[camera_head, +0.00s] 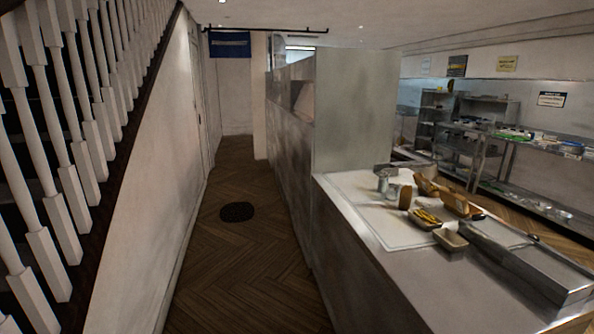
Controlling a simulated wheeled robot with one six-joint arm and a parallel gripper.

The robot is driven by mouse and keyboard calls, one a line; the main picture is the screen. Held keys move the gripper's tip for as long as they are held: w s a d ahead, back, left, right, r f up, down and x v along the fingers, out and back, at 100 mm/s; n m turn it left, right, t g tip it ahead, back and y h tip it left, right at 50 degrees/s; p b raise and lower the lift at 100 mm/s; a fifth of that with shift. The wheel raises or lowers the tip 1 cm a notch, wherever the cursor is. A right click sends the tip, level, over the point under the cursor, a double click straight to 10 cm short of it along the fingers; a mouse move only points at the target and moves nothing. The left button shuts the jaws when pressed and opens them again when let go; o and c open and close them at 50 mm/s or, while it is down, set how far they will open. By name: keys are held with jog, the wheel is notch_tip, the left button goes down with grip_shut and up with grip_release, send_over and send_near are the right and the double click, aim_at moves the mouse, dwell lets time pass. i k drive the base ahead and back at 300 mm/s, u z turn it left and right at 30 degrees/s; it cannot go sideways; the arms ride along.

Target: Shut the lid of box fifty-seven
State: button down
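No box with a readable number fifty-seven shows in the head view. On the counter (352,268) at the right stand small brown open containers (457,204), which could be boxes with raised lids; they are too small to tell. Another brown piece (424,184) stands just behind them. My gripper is not in view.
The counter also holds metal canisters (383,182), a small tray with yellow food (427,218), an empty tray (450,238) and a long steel unit (520,255). A clear wood-floored corridor (240,255) runs between the counter and a white-balustered staircase (60,150). A dark round mat (237,211) lies there. Steel shelves (495,135) stand at right.

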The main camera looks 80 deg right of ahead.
aim_at(420, 180)
jog(key=z, duration=2.4)
jog(key=i, duration=2.55)
jog(key=z, duration=2.75)
jog(key=i, duration=0.5)
jog(key=u, duration=0.1)
